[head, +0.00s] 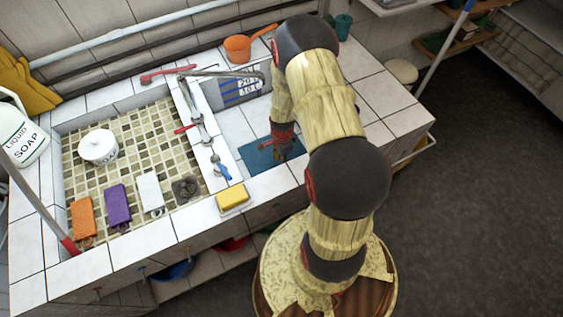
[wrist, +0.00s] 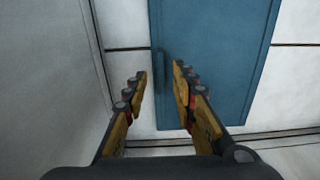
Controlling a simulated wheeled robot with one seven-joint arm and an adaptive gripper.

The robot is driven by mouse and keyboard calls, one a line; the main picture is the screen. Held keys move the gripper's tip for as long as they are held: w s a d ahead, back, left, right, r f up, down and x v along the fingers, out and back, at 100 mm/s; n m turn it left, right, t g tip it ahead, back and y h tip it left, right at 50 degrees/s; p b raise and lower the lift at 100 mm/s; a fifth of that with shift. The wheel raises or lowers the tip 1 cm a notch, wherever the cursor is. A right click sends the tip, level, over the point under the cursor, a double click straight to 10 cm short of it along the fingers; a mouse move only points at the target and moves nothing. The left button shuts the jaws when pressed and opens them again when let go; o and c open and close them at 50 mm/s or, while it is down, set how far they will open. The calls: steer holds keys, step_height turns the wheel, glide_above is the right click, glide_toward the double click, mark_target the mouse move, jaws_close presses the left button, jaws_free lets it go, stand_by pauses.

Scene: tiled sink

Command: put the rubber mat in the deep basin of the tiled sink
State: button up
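The blue rubber mat (head: 257,158) appears to lie flat on the white-tiled floor of the deep basin (head: 234,124), near its front side. In the wrist view the mat (wrist: 215,45) spreads beyond and to the right of the fingers, with a narrow raised tab (wrist: 158,75) at its left edge. My gripper (head: 283,148) is low over the mat. In the wrist view my gripper (wrist: 160,78) has its fingertips apart, with the tab in line with the gap. I see no grip on it. My arm and gripper hide part of the mat and basin.
The faucet (head: 200,125) stands on the divider. A yellow sponge (head: 232,197) sits on the front rim. An orange pan (head: 238,48) is behind. The right counter (head: 385,93) has free room.

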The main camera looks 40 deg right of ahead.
steer(key=w+a+r+n+t+p, duration=0.1)
steer(key=a+r+n, duration=0.2)
steer(key=r, duration=0.9)
steer(key=a+r+n+t, duration=0.1)
steer(key=a+r+n, duration=0.3)
steer(key=r, duration=0.8)
steer(key=w+a+r+n+t+p, duration=0.1)
steer(key=a+r+n, duration=0.2)
steer(key=r, duration=0.9)
steer(key=s+a+r+n+t, duration=0.2)
steer(key=s+a+r+n, duration=0.9)
steer(key=s+r, duration=0.3)
steer(key=shift+s+r, duration=0.2)
steer(key=shift+r, duration=0.3)
